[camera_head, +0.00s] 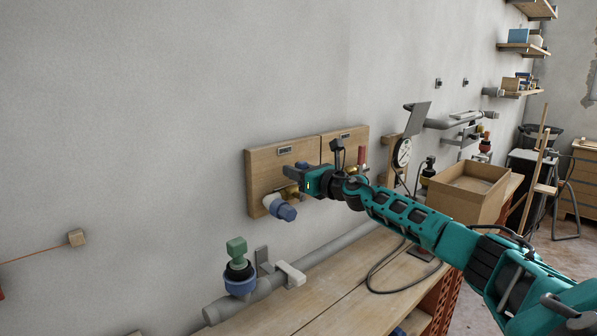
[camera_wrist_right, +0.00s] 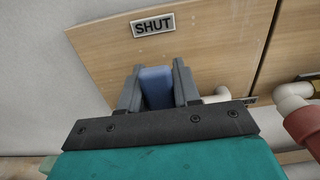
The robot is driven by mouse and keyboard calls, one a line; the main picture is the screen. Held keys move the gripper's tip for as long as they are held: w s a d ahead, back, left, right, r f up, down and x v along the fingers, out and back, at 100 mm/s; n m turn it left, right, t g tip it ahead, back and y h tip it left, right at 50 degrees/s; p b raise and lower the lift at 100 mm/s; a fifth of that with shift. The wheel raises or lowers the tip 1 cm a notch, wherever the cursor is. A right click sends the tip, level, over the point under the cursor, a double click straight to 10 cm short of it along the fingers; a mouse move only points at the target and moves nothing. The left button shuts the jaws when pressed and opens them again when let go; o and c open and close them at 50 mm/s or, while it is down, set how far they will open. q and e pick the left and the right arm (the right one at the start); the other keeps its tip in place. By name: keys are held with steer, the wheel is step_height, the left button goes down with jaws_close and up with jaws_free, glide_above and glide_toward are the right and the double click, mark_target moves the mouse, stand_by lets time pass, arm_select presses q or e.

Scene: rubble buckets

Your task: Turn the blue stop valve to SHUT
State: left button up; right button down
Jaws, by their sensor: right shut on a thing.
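The blue valve handle (camera_wrist_right: 157,88) sits between the two dark fingers of my right gripper (camera_wrist_right: 158,90) in the right wrist view. The fingers are shut on it from both sides. A "SHUT" plate (camera_wrist_right: 152,25) is on the wooden board just above the handle. In the head view my right gripper (camera_head: 292,173) reaches the board from the right and covers most of the valve. Brass shows beside the fingers, and a white and blue pipe end (camera_head: 281,208) sticks out below. My left gripper is not in view.
The wooden board (camera_head: 262,181) is fixed to the wall; a second panel with a red handle (camera_head: 362,156) adjoins it. A grey pipe (camera_head: 325,252) with a green-topped fitting (camera_head: 237,251) runs below. A gauge (camera_head: 403,152) and an open wooden box (camera_head: 452,200) stand to the right.

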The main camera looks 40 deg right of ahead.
stand_by(0.4)
steer(key=c, duration=0.9)
jaws_free()
steer(key=shift+a, duration=0.1)
steer(key=shift+s, duration=0.45)
steer(key=shift+s+d+b, duration=0.15)
steer(key=shift+s+b, duration=0.4)
steer(key=shift+s, duration=2.45)
steer(key=shift+s+d+b, duration=0.1)
steer(key=shift+s+b, duration=0.45)
steer(key=shift+s, duration=2.4)
